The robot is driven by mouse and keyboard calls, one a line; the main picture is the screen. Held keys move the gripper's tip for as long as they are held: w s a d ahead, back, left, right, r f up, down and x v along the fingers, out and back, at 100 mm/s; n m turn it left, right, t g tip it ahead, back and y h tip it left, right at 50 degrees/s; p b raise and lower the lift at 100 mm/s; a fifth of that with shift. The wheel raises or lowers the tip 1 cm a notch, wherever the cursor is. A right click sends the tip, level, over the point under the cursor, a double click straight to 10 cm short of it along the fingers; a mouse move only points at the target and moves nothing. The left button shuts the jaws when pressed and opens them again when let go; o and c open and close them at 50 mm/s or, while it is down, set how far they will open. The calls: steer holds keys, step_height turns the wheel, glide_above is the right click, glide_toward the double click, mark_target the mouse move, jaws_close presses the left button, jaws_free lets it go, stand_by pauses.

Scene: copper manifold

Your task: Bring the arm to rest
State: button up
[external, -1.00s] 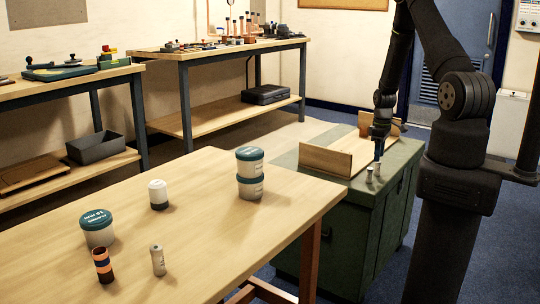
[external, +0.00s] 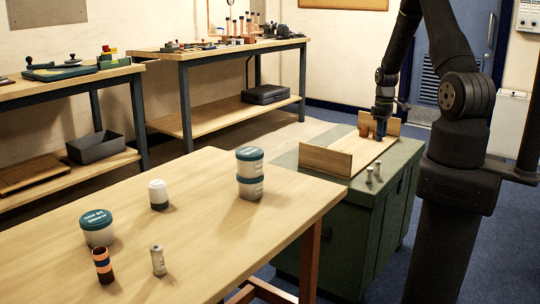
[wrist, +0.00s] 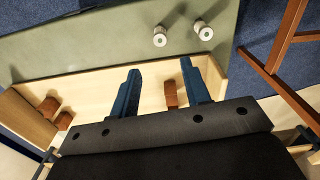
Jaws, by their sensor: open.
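My gripper (external: 381,132) hangs over the wooden tray on the green cabinet, and it is empty. In the wrist view my gripper (wrist: 160,78) shows two blue fingers spread well apart, with nothing held between them. A copper-brown piece (wrist: 171,94) appears between the fingers, lower down in the tray (wrist: 150,97). Two more brown pieces (wrist: 48,107) (wrist: 63,121) are by the tray's left end board. Two small grey cylinders (external: 369,174) (external: 377,166) stand upright on the cabinet top, beside the tray and apart from my gripper.
The tray's raised end board (external: 326,161) stands up from the green cabinet (external: 350,225). The wooden table (external: 200,240) in front holds stacked teal-lidded tubs (external: 250,175), another tub (external: 97,230), a white-capped jar (external: 158,195), a banded cylinder (external: 102,266) and a grey cylinder (external: 158,260).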

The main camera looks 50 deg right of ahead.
mark_target(378, 161)
step_height(378, 161, down, 12)
steer(key=shift+f, duration=0.15)
stand_by(0.6)
steer(key=shift+r, duration=0.2)
